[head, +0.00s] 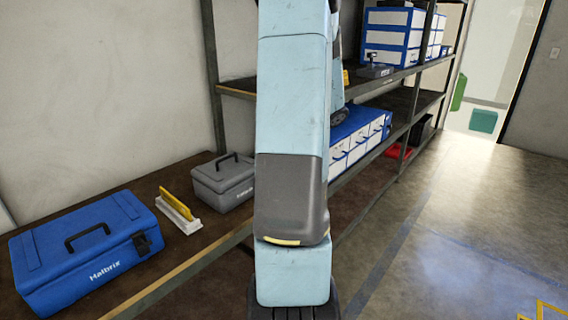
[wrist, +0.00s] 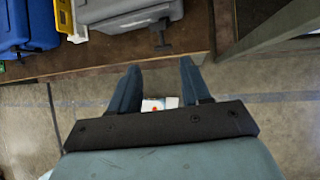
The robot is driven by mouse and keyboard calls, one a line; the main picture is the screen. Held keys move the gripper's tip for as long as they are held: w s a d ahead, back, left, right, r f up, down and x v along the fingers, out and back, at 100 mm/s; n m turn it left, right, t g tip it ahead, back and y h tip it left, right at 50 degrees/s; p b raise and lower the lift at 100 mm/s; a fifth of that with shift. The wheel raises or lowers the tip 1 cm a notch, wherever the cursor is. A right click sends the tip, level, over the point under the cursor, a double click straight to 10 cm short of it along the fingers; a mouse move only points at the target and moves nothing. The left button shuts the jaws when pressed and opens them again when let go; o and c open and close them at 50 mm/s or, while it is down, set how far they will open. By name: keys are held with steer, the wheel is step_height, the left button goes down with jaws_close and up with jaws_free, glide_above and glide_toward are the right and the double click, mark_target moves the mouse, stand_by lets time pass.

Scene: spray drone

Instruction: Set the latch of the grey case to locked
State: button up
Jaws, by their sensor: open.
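The grey case (head: 224,182) lies shut on the brown shelf in the head view, behind and right of the blue case. In the wrist view the grey case (wrist: 125,14) is at the top edge, partly cut off. A dark latch (wrist: 161,33) sticks out from its front side, near the shelf edge. Whether it is locked I cannot tell. My gripper (wrist: 158,68) is open and empty, its two fingers spread in front of the shelf edge, apart from the case and latch. In the head view my arm hides the gripper.
A blue case (head: 84,256) with a dark latch lies on the same shelf (head: 180,252). A yellow item in a white holder (head: 180,212) stands between the cases. A metal shelf post (wrist: 268,32) is right of the grey case.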

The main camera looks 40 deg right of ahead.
steer(key=shift+s+d+r, duration=0.1)
steer(key=shift+s+r, duration=0.1)
steer(key=shift+r, duration=0.1)
steer(key=shift+c, duration=0.2)
